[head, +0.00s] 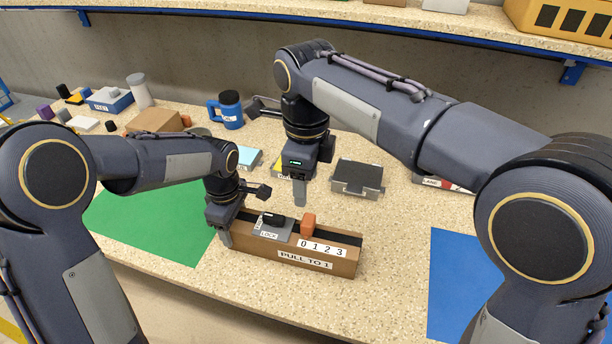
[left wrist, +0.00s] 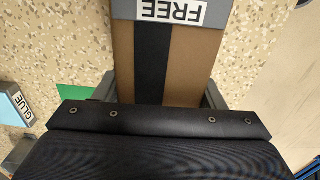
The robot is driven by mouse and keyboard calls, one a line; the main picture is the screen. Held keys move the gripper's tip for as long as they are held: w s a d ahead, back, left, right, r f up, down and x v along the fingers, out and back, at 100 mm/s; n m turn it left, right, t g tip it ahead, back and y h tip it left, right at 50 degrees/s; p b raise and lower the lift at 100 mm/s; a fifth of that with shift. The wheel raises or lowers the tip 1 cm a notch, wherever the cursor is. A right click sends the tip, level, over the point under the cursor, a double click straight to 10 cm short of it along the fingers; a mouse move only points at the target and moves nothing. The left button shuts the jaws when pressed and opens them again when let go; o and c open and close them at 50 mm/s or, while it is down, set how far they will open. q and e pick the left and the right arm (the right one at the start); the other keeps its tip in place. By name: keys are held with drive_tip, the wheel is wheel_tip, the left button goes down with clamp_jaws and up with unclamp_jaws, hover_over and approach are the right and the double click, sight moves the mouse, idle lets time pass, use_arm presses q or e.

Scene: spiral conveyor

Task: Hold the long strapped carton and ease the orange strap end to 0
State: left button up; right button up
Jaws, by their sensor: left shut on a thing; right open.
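The long brown carton (head: 270,264) lies on the speckled table, with a black strap along its top. The orange strap end (head: 308,223) stands on the top, close to the 0 of a white "0 1 2 3" scale. The front label reads "PULL TO 1". A grey buckle plate (head: 269,236) with a black lever and a "LOCK" label sits left of it; its "FREE" label (left wrist: 183,12) shows in the left wrist view. My left gripper (head: 225,228) is shut across the carton's left end. My right gripper (head: 300,190) is open and empty above and behind the strap end.
A green mat (head: 150,222) lies left and a blue mat (head: 468,285) right. Behind are a grey case (head: 357,178), a blue mug (head: 229,110) and a brown box (head: 155,121). The table right of the carton is clear.

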use_arm(q)
drive_tip(key=o, duration=1.4)
drive_tip(key=shift+f, duration=0.1)
drive_tip(key=shift+c, duration=0.2)
wheel_tip(320, 180, up, 12)
drive_tip(key=shift+r, duration=0.1)
